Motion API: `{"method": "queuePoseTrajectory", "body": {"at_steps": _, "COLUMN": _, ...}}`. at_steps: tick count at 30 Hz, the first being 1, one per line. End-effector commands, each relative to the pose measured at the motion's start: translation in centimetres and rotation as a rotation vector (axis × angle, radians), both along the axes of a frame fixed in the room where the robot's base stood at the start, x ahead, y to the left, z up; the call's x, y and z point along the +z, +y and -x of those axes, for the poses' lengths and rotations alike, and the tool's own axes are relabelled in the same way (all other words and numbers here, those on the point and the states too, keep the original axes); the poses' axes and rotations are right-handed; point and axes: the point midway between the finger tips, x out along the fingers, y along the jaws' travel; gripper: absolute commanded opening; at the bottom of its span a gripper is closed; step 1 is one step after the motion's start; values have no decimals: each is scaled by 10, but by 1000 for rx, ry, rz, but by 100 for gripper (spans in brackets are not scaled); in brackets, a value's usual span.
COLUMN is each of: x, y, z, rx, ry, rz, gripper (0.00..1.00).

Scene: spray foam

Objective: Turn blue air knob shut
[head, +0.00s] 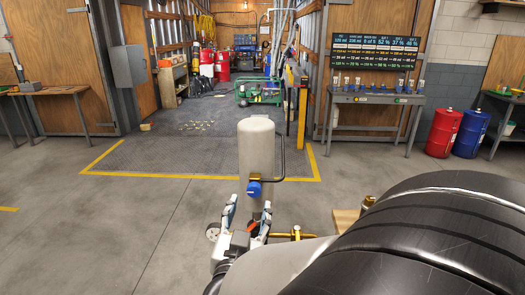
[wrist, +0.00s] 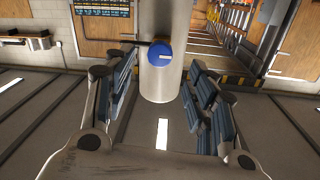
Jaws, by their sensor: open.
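The blue air knob (head: 254,189) sits low on the front of an upright pale cylinder (head: 257,145) in the head view. In the wrist view the blue knob (wrist: 160,53) is at upper centre with a white mark on it, against the pale cylinder (wrist: 160,85). My gripper (head: 245,212) is open in the head view, its fingertips just below and either side of the knob. In the wrist view my gripper (wrist: 157,88) has its padded fingers spread left and right of the cylinder, apart from it. Nothing is between the fingers close to the palm.
A brass fitting with yellow handle (head: 295,234) and a wooden block (head: 345,220) are right of my gripper. A thin dark handle bar (head: 283,160) juts from the cylinder's right side. A bench (head: 375,99) stands behind right, beside a red drum (head: 444,132). Floor at left is clear.

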Motion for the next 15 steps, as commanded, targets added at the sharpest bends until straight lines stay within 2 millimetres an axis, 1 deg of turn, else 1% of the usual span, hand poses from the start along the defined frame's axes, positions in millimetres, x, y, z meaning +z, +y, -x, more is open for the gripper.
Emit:
{"method": "queuePoseTrajectory", "body": {"at_steps": 1, "x": -2, "y": -3, "z": -12, "rx": -5, "ry": -2, "rz": -1, "gripper": 51}}
{"method": "queuePoseTrajectory", "body": {"at_steps": 6, "x": -1, "y": -6, "z": -43, "rx": -3, "ry": -2, "rz": 1, "gripper": 51}}
{"method": "queuePoseTrajectory", "body": {"at_steps": 10, "x": -1, "y": -7, "z": -59, "rx": -1, "ry": -2, "rz": 1, "gripper": 51}}
{"method": "queuePoseTrajectory", "body": {"at_steps": 15, "x": 0, "y": -7, "z": -68, "rx": 1, "ry": -1, "rz": 1, "gripper": 51}}
